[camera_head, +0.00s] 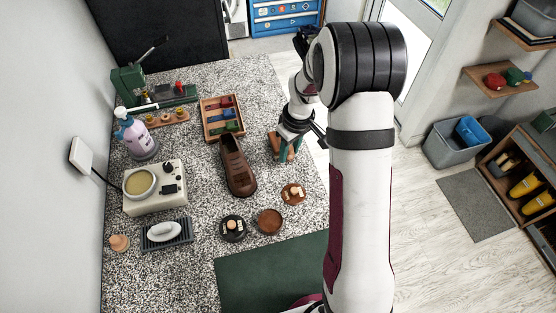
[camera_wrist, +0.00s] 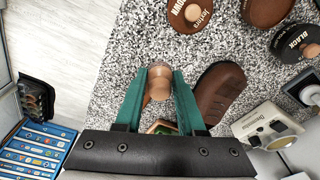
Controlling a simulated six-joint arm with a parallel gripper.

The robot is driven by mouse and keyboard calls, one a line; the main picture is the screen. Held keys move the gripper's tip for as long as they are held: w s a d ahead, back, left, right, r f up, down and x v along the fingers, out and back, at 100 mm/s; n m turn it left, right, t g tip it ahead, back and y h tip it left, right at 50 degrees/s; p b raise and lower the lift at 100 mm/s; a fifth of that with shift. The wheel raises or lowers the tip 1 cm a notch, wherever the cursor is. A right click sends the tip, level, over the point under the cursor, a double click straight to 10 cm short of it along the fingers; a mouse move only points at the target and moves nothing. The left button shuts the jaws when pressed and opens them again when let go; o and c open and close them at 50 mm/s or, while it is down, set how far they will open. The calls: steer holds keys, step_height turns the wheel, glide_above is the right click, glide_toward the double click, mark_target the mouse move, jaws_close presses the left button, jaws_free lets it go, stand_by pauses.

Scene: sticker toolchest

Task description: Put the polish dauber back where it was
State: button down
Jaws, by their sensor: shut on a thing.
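My gripper (camera_wrist: 158,72) has teal fingers shut on a pale wooden, rounded piece, the dauber (camera_wrist: 158,85), in the wrist view. In the head view my gripper (camera_head: 286,152) is over the right edge of the speckled worktop, right of the brown shoe (camera_head: 238,166); the dauber is hard to make out there. A brown polish tin (camera_head: 293,201) and a black polish tin (camera_head: 232,238) each carry a pale wooden knob. A bare brown round dish (camera_head: 269,221) lies between them. The tin lettered BROWN (camera_wrist: 178,18) and the one lettered BLACK (camera_wrist: 284,40) also show in the wrist view.
A wooden tray (camera_head: 205,104) with coloured compartments lies behind the shoe. A cream warmer (camera_head: 140,204), a pump bottle (camera_head: 141,146), a soap dish (camera_head: 148,246) and a wooden knob (camera_head: 119,242) stand at left. A green mat (camera_head: 270,275) covers the front.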

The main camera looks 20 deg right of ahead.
mark_target(277, 167)
steer(key=shift+w+a+f, duration=0.4)
steer(key=shift+a+f, duration=0.05)
steer(key=shift+a, duration=0.15)
steer(key=shift+w+a+f, duration=0.4)
steer(key=shift+a+f, duration=0.05)
steer(key=shift+a, duration=0.1)
step_height(277, 167, down, 3)
steer(key=shift+w+a+f, duration=0.1)
steer(key=shift+a, duration=0.05)
steer(key=shift+f, duration=0.4)
steer(key=c, duration=0.5)
jaws_free()
steer(key=shift+f, duration=0.15)
